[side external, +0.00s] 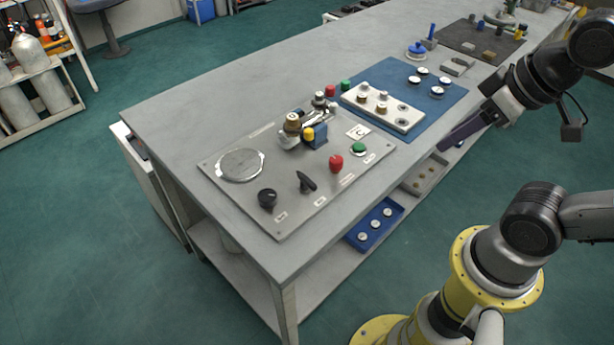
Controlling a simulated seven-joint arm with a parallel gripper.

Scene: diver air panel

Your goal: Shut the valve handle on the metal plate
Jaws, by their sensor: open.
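The metal plate (225,187) lies on the near end of the grey workbench. A black lever-like handle (306,182) stands on it, between a round black knob (267,198) and a red knob (336,163). A brass and metal valve fitting (292,127) with a blue block (316,136) and a yellow cap (308,134) sits at the plate's back edge. I cannot tell for sure which part is the valve handle. My gripper (447,145) is open, to the right of the plate and apart from it, beyond the bench's front edge. Its fingers overlap in this view.
A green button (358,148) and a round grey disc (240,164) are also on the plate. Behind it are a blue mat (440,108) and a pale block with round fittings (383,120). A blue tray (368,236) is on the lower shelf. The bench's left side is clear.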

